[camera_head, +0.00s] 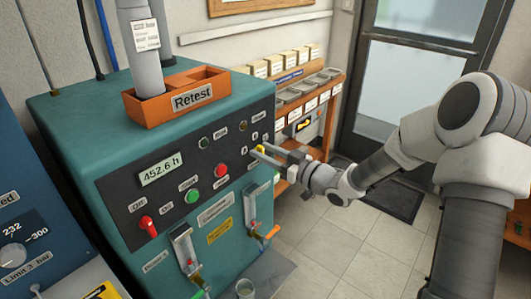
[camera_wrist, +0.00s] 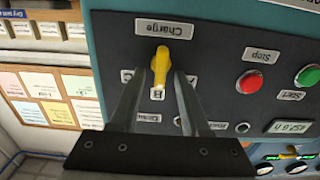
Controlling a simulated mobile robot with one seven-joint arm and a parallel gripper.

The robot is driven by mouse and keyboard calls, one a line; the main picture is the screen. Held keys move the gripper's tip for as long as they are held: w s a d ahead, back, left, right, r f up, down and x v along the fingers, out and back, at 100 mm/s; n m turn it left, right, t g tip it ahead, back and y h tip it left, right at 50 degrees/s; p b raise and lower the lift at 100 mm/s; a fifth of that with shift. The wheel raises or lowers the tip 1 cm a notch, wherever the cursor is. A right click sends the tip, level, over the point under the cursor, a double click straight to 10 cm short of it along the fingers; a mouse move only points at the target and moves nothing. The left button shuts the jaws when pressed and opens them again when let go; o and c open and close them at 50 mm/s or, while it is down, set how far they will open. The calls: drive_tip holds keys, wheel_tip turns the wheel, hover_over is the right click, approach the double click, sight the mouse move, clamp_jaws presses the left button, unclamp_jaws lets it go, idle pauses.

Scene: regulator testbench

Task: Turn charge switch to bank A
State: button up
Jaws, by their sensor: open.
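The charge switch (camera_wrist: 160,66) is a yellow knob on the dark panel, under an upside-down "Charge" label (camera_wrist: 165,28) in the wrist view. Its narrow handle points toward the "B" label (camera_wrist: 157,95). A "C" label (camera_wrist: 127,75) is to the left; the label on the right is mostly hidden by a finger. My gripper (camera_wrist: 158,80) is open, with one finger on each side of the knob and gaps visible. In the head view, the yellow knob (camera_head: 260,148) shows small beside my gripper (camera_head: 264,155) at the panel's right side.
The teal testbench (camera_head: 75,120) carries a red button (camera_head: 220,170), a green button (camera_head: 193,196) and a red switch (camera_head: 148,225). An orange "Retest" bin (camera_head: 150,112) stands on top. Tubes and valves sit below. A wooden shelf (camera_head: 340,85) is behind; open floor (camera_head: 345,235) lies right.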

clamp_jaws()
drive_tip(key=shift+f+n+b, duration=0.15)
drive_tip(key=shift+n+b, duration=0.15)
drive_tip(key=shift+b, duration=0.15)
drive_tip(key=shift+s+a+f+n+b, duration=0.1)
drive_tip(key=shift+s+n+b, duration=0.05)
drive_tip(key=shift+n+b, duration=1.85)
drive_tip(key=shift+s+a+f+n+b, duration=0.1)
drive_tip(key=shift+s+a+n+b, duration=0.05)
drive_tip(key=shift+n+b, duration=1.9)
drive_tip(key=shift+s+a+f+n+b, duration=0.15)
drive_tip(key=shift+n+b, duration=1.4)
drive_tip(key=shift+b, duration=0.9)
drive_tip(key=shift+r, duration=0.1)
drive_tip(key=shift+d, duration=0.1)
